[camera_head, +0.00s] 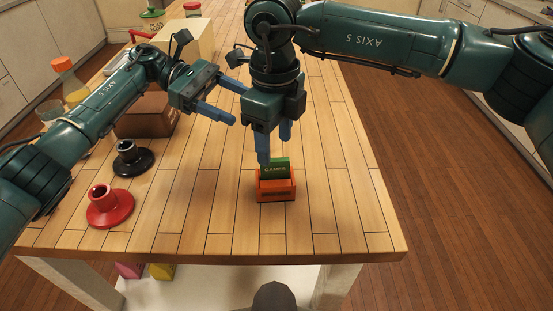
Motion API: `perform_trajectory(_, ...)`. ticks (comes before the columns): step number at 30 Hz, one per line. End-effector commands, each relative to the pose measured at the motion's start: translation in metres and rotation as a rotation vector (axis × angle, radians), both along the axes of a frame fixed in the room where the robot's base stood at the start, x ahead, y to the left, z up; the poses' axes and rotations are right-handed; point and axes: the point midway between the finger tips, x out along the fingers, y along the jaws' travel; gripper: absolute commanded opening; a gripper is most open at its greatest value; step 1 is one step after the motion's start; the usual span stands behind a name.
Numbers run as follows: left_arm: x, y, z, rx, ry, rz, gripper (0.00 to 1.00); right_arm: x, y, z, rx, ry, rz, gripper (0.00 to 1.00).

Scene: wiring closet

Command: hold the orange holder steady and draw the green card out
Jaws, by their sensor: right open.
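The orange holder (276,190) stands upright on the wooden table near its front edge. The green card (275,170), lettered "GAMES", stands in it with its upper part showing above the rim; its lower part is hidden. My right gripper (274,150) points down just above the card, its blue fingers apart. One fingertip overlaps the card's top left corner in the picture; I cannot tell whether it touches. My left gripper (240,105) is open and empty, up and left of the holder, its fingers pointing right.
A red flanged piece (110,207) and a black one (132,158) stand on the left of the table. Behind are a brown box (147,116), a cream box (186,38) and an orange-capped bottle (70,78). The table right of the holder is clear.

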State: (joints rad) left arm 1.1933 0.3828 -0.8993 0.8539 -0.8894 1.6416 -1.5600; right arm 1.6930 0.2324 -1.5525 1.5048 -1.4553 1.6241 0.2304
Motion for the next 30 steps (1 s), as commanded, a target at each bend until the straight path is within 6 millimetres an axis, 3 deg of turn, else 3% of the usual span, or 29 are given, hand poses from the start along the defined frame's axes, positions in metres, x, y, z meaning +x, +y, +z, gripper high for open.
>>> perform_trajectory(3, -0.020, -0.004, -0.036, 0.119, -0.007, -0.103, 0.65, 0.000, 0.000, 0.000, 0.000, 0.000, 0.000, 0.55)
perform_trajectory(9, -0.038, -0.003, -0.068, 0.222, -0.012, -0.202, 0.65, 0.000, 0.000, 0.000, 0.000, 0.000, 0.000, 0.55)
perform_trajectory(17, -0.049, -0.015, -0.082, 0.237, -0.010, -0.218, 0.65, 0.000, 0.000, 0.000, 0.000, 0.000, 0.000, 0.55)
perform_trajectory(30, -0.081, -0.060, -0.111, 0.235, -0.010, -0.217, 0.65, 0.000, 0.000, 0.000, 0.000, 0.000, 0.000, 0.55)
